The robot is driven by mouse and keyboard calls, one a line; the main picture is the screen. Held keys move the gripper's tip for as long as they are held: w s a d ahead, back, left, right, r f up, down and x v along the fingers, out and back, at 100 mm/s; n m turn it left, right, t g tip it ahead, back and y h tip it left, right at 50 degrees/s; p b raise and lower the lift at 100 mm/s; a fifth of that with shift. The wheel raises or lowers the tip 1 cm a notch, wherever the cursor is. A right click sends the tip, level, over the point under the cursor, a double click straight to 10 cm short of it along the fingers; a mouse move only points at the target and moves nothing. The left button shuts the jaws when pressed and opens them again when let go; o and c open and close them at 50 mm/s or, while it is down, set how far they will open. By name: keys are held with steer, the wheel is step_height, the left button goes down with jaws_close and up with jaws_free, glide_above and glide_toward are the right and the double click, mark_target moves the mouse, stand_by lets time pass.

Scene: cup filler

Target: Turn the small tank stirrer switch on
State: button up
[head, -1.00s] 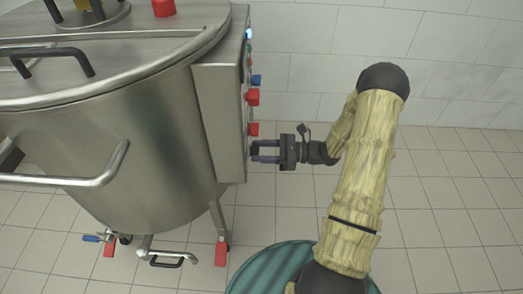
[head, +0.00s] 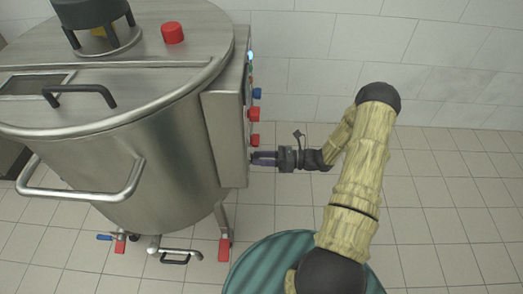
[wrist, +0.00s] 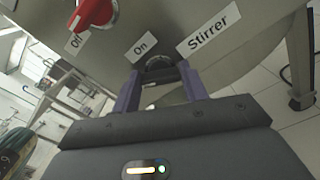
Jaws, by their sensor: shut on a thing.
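The small steel tank (head: 150,130) stands at the left in the head view, with a control box (head: 226,130) on its right side. My gripper (head: 254,158) reaches the lower part of the box's face from the right. In the wrist view its two purple fingers (wrist: 157,78) are closed around a dark, rounded switch (wrist: 159,63), mostly hidden between the tips. The "On" label (wrist: 145,45) and the "Stirrer" label (wrist: 208,31) are above it. An "Off" label (wrist: 75,43) lies to the left, near a red knob (wrist: 96,12). The switch's setting cannot be told.
Red and blue knobs (head: 255,114) line the box above my gripper. A curved handle rail (head: 80,190) rims the tank front, and valves (head: 176,256) hang below it. The tiled floor (head: 440,215) at right is clear.

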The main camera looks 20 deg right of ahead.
steer(key=m+p, duration=0.6)
steer(key=m, duration=0.6)
steer(key=shift+w+d+f+p, duration=0.1)
steer(key=shift+p, duration=0.25)
steer(key=shift+m, duration=0.3)
steer(key=o, duration=1)
steer(key=v, duration=1.7)
steer(key=shift+d, duration=0.2)
